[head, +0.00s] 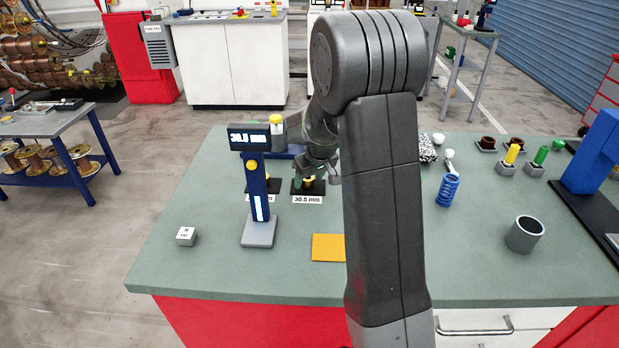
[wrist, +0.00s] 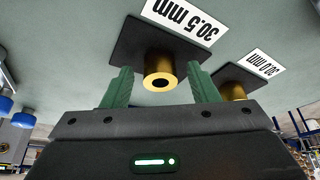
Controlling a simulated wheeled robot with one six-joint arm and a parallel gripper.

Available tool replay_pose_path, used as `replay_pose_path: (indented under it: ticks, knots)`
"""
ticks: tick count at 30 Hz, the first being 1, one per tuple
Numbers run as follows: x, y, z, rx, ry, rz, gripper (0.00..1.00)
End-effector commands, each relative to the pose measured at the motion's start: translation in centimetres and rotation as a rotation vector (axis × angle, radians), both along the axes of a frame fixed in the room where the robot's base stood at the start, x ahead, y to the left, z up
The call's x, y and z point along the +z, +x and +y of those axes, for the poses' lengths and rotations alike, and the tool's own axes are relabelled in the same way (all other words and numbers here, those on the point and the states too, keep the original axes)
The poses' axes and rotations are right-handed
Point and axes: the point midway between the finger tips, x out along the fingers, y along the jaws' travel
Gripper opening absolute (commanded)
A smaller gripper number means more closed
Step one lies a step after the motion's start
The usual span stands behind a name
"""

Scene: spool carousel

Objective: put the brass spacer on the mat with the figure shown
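A brass spacer (wrist: 160,78) with a round bore stands on a dark mat (wrist: 130,45) labelled 30.5 mm in the wrist view. In the head view this mat (head: 298,187) lies behind the orange sheet, with the spacer (head: 308,184) partly hidden by my gripper (head: 320,176). My gripper (wrist: 161,86) is open, one green finger on each side of the spacer, with a gap at both sides. A second brass spacer (wrist: 232,92) stands on a mat (wrist: 262,78) labelled 30.0 mm. The blue gauge's display (head: 249,138) seems to read 30.5 mm, but it is blurred.
The blue gauge post (head: 256,190) stands left of my gripper. An orange sheet (head: 327,247) lies in front, and a small white cube (head: 186,236) at left. A blue spring (head: 448,189) and a grey cup (head: 524,234) stand at right.

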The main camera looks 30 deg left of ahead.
Motion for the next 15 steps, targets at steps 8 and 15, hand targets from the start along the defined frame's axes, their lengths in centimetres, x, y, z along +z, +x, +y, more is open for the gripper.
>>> replay_pose_path:
  ticks: [8,15]
  knots:
    - [0.3,0.0,0.0,0.0,0.0,0.0,0.54]
    - [3.0,-0.5,-0.9,0.0,0.003,-0.003,0.54]
